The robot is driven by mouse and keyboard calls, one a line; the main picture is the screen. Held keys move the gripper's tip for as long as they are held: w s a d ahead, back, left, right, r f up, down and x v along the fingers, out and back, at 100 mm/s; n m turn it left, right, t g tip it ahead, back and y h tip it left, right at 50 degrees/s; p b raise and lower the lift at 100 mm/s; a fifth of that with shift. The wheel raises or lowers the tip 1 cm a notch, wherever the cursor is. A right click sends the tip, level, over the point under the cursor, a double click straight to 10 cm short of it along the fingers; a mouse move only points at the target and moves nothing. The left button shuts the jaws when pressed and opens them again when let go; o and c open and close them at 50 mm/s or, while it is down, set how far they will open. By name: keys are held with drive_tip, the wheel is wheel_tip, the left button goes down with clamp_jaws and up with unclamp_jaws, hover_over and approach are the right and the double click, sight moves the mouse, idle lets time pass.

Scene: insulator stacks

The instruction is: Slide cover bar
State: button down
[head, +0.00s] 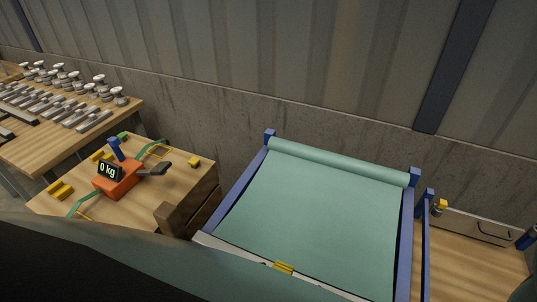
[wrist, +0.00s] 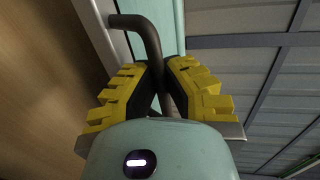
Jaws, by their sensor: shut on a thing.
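The green cover (head: 325,215) is a flat sheet running from a roll (head: 335,163) at the back down between two blue rails. A pale cover bar (head: 225,247) lies along the cover's front edge, partly hidden by my arm. In the wrist view, a dark grey bent handle (wrist: 148,32) rises beside a pale bar (wrist: 92,28) and the green sheet (wrist: 166,18). My gripper (wrist: 166,78), with yellow and black ribbed fingers, is shut on this handle. In the head view, yellow finger parts (head: 284,267) show at the bar.
An orange scale (head: 118,180) reading 0 kg stands on a small wooden table (head: 190,172) at left, with yellow blocks and cables around it. A bench (head: 120,122) with insulators and grey bars is farther left. Another wooden surface (head: 470,262) lies right. A wall closes the back.

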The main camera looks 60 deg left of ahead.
drive_tip(key=f+v, duration=0.2)
drive_tip(key=v, duration=0.8)
drive_tip(key=shift+s, duration=0.15)
drive_tip(key=c, duration=1)
unclamp_jaws()
drive_tip(key=r+b+x, duration=0.1)
drive_tip(key=r+x, duration=0.1)
drive_tip(key=x, duration=0.8)
drive_tip(key=w+r+b+x, duration=0.1)
drive_tip(key=r+b+x, duration=0.1)
drive_tip(key=x, duration=0.8)
drive_tip(key=r+b+x, duration=0.1)
drive_tip(key=r+x, duration=0.1)
drive_tip(key=x, duration=0.8)
drive_tip(key=shift+w+a+r+b, duration=0.1)
drive_tip(key=shift+w+a+b, duration=0.2)
drive_tip(key=shift+a+b, duration=0.1)
drive_tip(key=shift+d, duration=0.1)
